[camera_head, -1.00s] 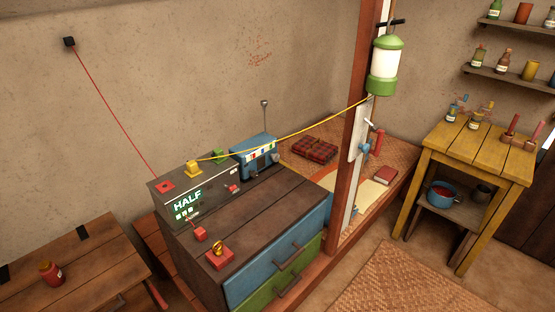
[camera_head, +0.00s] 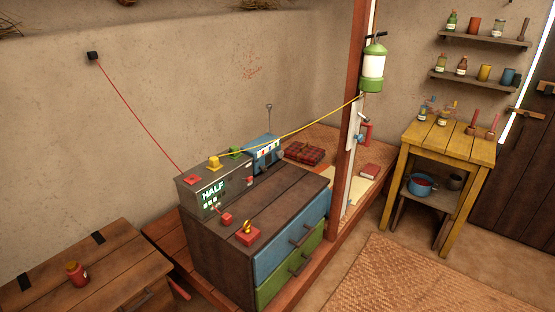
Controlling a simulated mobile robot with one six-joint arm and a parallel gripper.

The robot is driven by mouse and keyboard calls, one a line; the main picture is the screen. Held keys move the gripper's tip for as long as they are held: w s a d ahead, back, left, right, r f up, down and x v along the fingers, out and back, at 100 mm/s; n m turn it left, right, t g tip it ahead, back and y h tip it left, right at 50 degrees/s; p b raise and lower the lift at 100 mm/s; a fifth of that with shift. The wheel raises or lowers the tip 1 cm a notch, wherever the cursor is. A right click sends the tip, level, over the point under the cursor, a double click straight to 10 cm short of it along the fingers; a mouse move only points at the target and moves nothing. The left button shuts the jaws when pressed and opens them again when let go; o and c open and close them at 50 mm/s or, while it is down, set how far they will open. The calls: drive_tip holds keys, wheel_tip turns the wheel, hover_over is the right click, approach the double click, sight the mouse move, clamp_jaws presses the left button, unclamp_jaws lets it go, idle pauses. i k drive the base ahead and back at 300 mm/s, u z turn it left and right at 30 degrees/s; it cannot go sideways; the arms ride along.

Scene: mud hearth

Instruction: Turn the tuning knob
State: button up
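A blue radio (camera_head: 262,150) with an upright antenna stands at the back of the dark wooden chest top (camera_head: 270,190), left of the red post. Its front has small coloured and white marks, too small to tell which part is the tuning knob. My gripper is not in view.
A green and white lantern (camera_head: 373,65) hangs on the red post (camera_head: 346,170), with a yellow cable running to the grey box. A yellow table (camera_head: 447,143) stands right, a low wooden table (camera_head: 110,262) left. Woven mat floor (camera_head: 420,280) at front right is clear.

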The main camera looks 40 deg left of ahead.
sight(280, 154)
drive_tip(key=u, duration=0.05)
drive_tip(key=k, duration=1.6)
drive_tip(key=u, duration=1)
drive_tip(key=i, duration=1)
drive_tip(key=z, duration=0.05)
